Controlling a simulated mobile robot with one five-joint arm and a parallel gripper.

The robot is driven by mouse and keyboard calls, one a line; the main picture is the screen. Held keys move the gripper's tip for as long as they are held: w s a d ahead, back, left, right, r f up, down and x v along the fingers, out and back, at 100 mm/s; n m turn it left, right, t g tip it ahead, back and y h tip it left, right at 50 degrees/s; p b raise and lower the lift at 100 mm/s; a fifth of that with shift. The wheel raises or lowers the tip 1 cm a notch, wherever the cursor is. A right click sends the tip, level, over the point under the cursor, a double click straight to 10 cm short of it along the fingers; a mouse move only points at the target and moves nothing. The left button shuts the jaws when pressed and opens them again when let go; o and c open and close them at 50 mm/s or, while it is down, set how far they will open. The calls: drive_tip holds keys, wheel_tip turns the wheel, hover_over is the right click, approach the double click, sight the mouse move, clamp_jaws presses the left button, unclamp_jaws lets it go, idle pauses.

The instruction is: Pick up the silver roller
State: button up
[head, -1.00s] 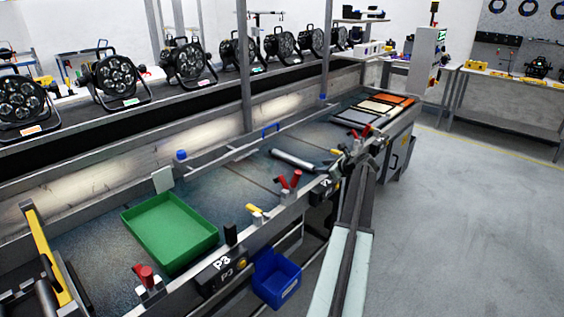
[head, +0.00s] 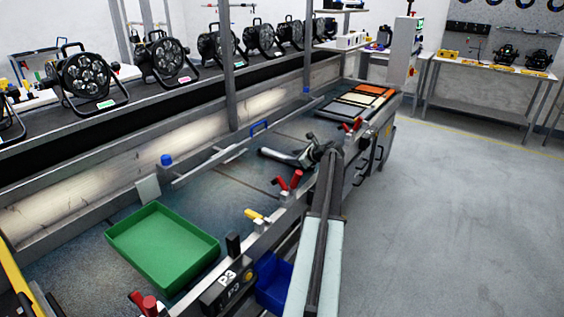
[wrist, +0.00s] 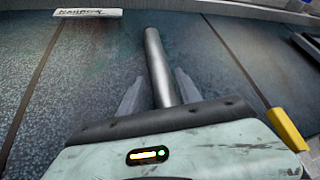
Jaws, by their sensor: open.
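The silver roller (head: 272,153) lies on the dark worktop, beyond the red-handled clamps. In the head view my gripper (head: 306,154) and wrist cover its right end. In the wrist view the roller (wrist: 158,62) runs away from me, with its near end hidden behind my gripper's body. My gripper (wrist: 159,88) is open, with one finger on each side of the roller. Gaps show between the fingers and the roller; I cannot tell how far above the worktop the fingers are.
A green tray (head: 163,245) stands empty at the left. Red-handled clamps (head: 289,181) and a yellow handle (head: 255,214) line the front edge. A blue bin (head: 272,282) hangs below it. A white label (wrist: 88,12) lies beyond the roller.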

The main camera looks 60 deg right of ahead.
drive_tip(key=b+x, duration=0.2)
drive_tip(key=x, duration=0.3)
drive_tip(key=shift+w+f+b, duration=0.1)
drive_tip(key=shift+f+b, duration=0.05)
drive_tip(key=shift+b, duration=0.15)
clamp_jaws()
drive_tip(key=shift+r, duration=0.2)
